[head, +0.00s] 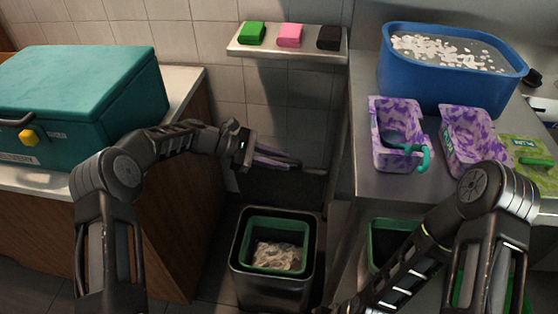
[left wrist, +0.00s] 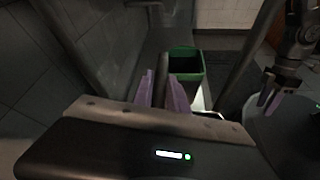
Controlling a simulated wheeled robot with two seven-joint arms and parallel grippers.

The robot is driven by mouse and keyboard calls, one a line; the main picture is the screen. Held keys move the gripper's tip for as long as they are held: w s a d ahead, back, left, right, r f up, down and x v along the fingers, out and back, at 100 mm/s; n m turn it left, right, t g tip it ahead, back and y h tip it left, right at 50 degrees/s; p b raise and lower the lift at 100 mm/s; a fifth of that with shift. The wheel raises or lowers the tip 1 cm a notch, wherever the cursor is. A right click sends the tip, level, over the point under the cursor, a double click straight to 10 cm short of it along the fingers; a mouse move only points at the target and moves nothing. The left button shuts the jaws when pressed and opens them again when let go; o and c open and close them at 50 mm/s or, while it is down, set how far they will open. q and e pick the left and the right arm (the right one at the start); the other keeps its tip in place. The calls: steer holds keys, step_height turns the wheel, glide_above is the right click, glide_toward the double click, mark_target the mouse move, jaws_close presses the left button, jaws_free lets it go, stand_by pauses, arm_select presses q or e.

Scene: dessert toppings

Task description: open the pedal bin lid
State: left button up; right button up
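The pedal bin (head: 236,262) stands on the floor between the counters in the head view, dark with a green inner rim and crumpled pale waste inside. Its opening is uncovered. A dark panel (head: 285,187), which looks like its raised lid, stands up behind it. My left gripper (head: 298,163) is above the bin at the panel's top edge. In the left wrist view its purple fingers (left wrist: 164,98) lie close on both sides of a dark bar, likely the lid's edge. My right gripper (left wrist: 269,99) shows at the right there, too small to judge.
A second green-rimmed bin (head: 385,245) stands right of the first, also in the left wrist view (left wrist: 187,64). A teal box (head: 80,85) sits on the left counter. The right counter holds a blue tub (head: 440,85) and purple-patterned trays (head: 385,155). A shelf (head: 285,52) holds small blocks.

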arm_select(q)
steer(key=shift+o, duration=0.2)
steer(key=v, duration=0.7)
steer(key=shift+a, duration=0.2)
steer(key=shift+r, duration=0.1)
